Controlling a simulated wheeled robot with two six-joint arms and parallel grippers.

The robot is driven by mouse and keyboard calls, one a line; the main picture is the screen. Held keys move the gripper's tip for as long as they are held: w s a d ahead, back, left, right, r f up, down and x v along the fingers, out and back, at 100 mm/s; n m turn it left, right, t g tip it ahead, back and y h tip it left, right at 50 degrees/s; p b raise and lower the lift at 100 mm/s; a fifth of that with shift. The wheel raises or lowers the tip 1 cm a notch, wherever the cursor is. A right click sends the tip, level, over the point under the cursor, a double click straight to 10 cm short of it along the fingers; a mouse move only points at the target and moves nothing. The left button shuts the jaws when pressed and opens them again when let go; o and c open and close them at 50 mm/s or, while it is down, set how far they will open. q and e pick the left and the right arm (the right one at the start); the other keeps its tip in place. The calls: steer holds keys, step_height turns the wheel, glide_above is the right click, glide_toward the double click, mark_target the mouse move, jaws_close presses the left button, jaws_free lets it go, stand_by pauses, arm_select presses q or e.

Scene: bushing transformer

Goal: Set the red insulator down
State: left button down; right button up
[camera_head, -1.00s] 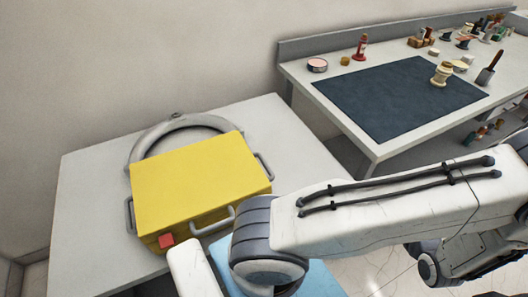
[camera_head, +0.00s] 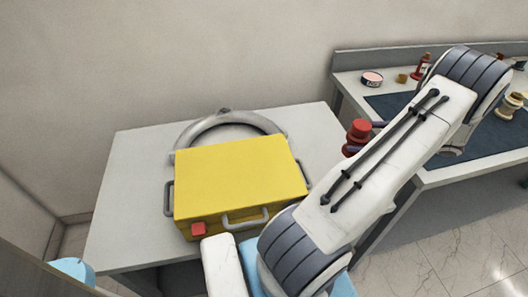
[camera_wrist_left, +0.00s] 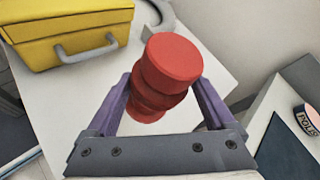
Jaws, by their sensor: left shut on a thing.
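The red insulator (camera_head: 357,136), a ribbed piece with a flat round end, shows in the head view by the right edge of the white table (camera_head: 126,188). My left gripper (camera_wrist_left: 161,85) is shut on it, with a purple finger on each side of the red insulator (camera_wrist_left: 165,72) in the left wrist view. It appears tilted, over the white tabletop to the right of the yellow case (camera_head: 240,180). I cannot tell whether its lower end touches the table. My arm hides most of the left gripper in the head view. My right gripper is not in view.
A grey ring (camera_head: 222,119) lies behind the yellow case. A second bench with a dark mat (camera_head: 390,104) stands to the right, holding a round tin (camera_head: 372,78), a small red bottle (camera_head: 421,68) and a cream spool (camera_head: 509,106). The tabletop left of the case is bare.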

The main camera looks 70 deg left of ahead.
arm_select(q)
steer(key=shift+f+p, duration=0.8)
steer(key=shift+f, duration=4.2)
jaws_free()
steer(key=shift+f, duration=0.1)
